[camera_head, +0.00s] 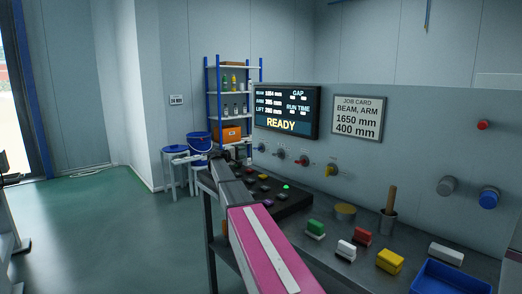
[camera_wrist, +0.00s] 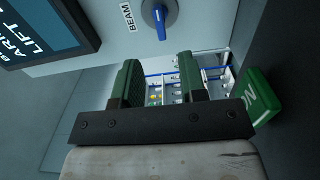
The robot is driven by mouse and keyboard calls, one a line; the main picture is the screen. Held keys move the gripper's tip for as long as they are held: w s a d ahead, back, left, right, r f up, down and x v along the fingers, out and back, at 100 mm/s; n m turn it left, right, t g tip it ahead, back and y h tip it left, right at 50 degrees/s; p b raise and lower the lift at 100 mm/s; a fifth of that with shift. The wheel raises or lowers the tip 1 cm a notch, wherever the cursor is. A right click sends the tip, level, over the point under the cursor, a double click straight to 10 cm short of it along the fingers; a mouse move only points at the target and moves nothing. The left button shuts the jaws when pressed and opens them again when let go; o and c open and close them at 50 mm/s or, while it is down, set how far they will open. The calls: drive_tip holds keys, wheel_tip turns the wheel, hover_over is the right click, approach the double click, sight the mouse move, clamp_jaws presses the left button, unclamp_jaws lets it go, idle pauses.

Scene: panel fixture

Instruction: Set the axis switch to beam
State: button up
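The axis switch (camera_wrist: 159,14) is a round grey knob with a blue pointer bar, at the top of the wrist view. The pointer aims down in that picture, while the label BEAM (camera_wrist: 128,17) is to the knob's left. My gripper (camera_wrist: 162,66) is open, with two green-padded fingers apart and nothing between them. The knob lies beyond the fingertips, not touched. In the head view my gripper is small and partly hidden at the far end of my arm, near the leftmost panel knob (camera_head: 261,147); I cannot read that knob's setting there.
A green ON block (camera_wrist: 262,95) is close to my gripper's right in the wrist view. A display (camera_head: 286,111) reading READY and a job card (camera_head: 357,118) are on the panel. Several coloured blocks and a blue tray (camera_head: 450,279) occupy the bench.

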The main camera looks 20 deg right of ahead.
sight(256, 148)
drive_tip(key=x, duration=1)
drive_tip(key=shift+w+d, duration=0.15)
drive_tip(key=shift+d, duration=0.1)
clamp_jaws()
